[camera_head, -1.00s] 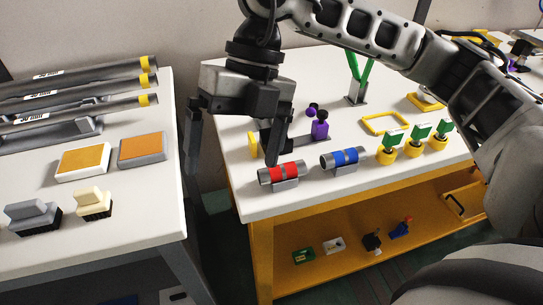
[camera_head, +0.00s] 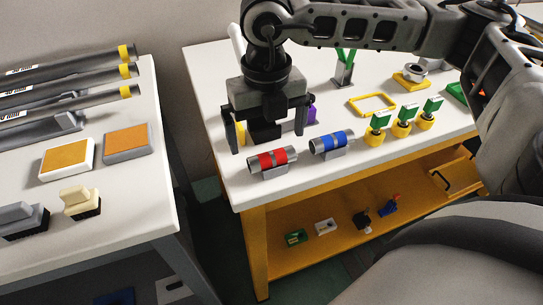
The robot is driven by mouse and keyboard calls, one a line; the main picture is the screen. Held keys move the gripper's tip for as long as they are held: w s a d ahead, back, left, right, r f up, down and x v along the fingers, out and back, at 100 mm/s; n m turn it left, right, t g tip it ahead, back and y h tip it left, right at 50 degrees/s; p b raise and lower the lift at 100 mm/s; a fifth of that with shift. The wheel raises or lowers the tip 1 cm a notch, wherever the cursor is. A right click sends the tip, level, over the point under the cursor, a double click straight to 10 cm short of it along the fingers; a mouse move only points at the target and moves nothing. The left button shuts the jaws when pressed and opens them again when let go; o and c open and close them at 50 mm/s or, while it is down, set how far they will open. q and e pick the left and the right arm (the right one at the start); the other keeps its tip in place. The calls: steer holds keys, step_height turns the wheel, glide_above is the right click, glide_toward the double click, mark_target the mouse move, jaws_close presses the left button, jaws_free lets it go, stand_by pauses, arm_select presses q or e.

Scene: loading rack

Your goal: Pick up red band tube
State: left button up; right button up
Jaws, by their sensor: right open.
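The red band tube (camera_head: 272,159) is a short grey cylinder with a red band. It lies on a small grey cradle near the front left of the white-topped table. A like tube with a blue band (camera_head: 331,143) lies on its own cradle just to its right. My right gripper (camera_head: 267,139) points down, open and empty, with its two fingers spread wide to either side behind and above the red band tube. I cannot tell how high the fingertips are; they appear apart from the tube. My left gripper is not in view.
Yellow stands with green tops (camera_head: 402,124) stand right of the tubes. A yellow frame (camera_head: 371,105) lies behind them. A purple item (camera_head: 312,114) is partly hidden by the right finger. The left table (camera_head: 128,190) holds orange-topped blocks and brushes; a gap separates the tables.

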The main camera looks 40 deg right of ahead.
mark_target(270, 152)
steer(key=f, duration=0.3)
steer(key=f+p, duration=0.1)
steer(key=f, duration=0.1)
steer(key=shift+d, duration=0.25)
steer(key=shift+c, duration=0.3)
steer(key=c, duration=0.9)
steer(key=shift+o, duration=0.3)
